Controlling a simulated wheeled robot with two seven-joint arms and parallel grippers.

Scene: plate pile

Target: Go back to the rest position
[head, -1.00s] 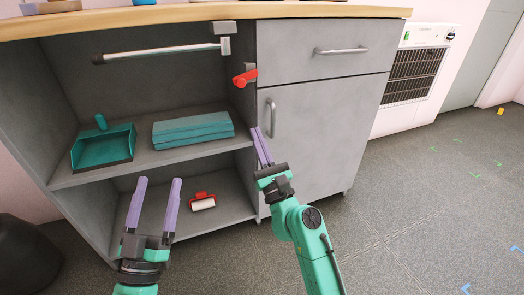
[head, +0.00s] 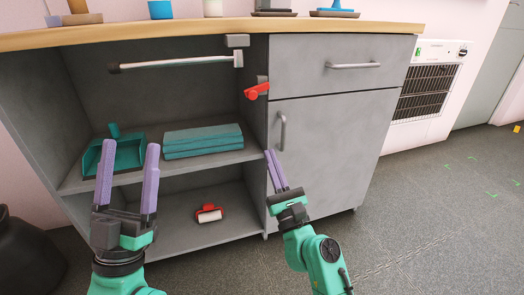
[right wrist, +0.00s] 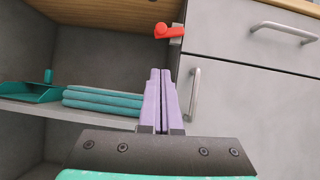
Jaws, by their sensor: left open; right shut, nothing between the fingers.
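My left gripper (head: 127,178) is open with nothing between its purple fingers. It is in front of the open cabinet's shelves at the left of the head view. My right gripper (head: 276,170) is shut and empty, in front of the grey cabinet (head: 330,120) near the left edge of its door. In the right wrist view the right gripper's fingers (right wrist: 158,100) are pressed together, pointing toward the cabinet, with the door handle (right wrist: 194,94) just to their right.
The cabinet's shelf holds a teal dustpan (head: 122,158) and folded teal cloths (head: 202,140). A red-and-white roller (head: 209,214) lies on the bottom. A red item (head: 257,91) hangs on the divider. Several items stand on the countertop. Floor at right is clear.

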